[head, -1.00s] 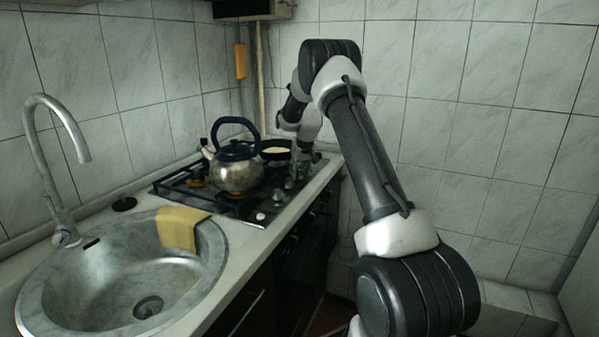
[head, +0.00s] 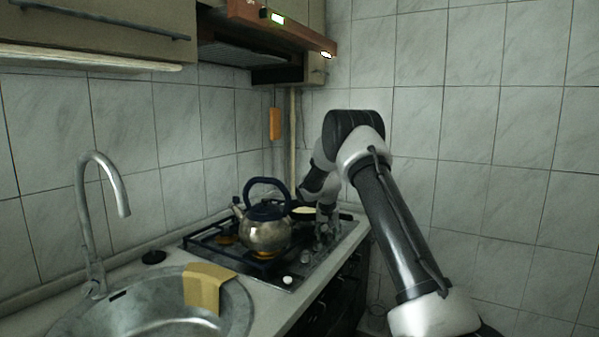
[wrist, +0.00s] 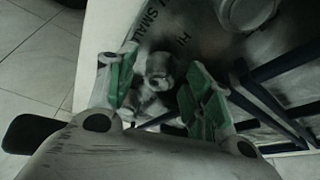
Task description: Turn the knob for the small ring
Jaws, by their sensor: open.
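In the wrist view a pale rounded knob (wrist: 158,68) sits on the hob's metal panel, beside printed lettering that reads "SMALL" and "HI". My gripper (wrist: 161,62) has its two green-padded fingers apart, one on each side of this knob. I cannot tell whether either finger touches it. In the head view my gripper (head: 325,232) is low over the right edge of the hob (head: 292,272), and the knob between its fingers is hidden there. The small ring cannot be made out clearly.
A metal kettle (head: 264,232) with a dark handle stands on the hob, left of my gripper. A pan (head: 304,212) is behind it. Dark grate bars (wrist: 285,60) run close to the right finger.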

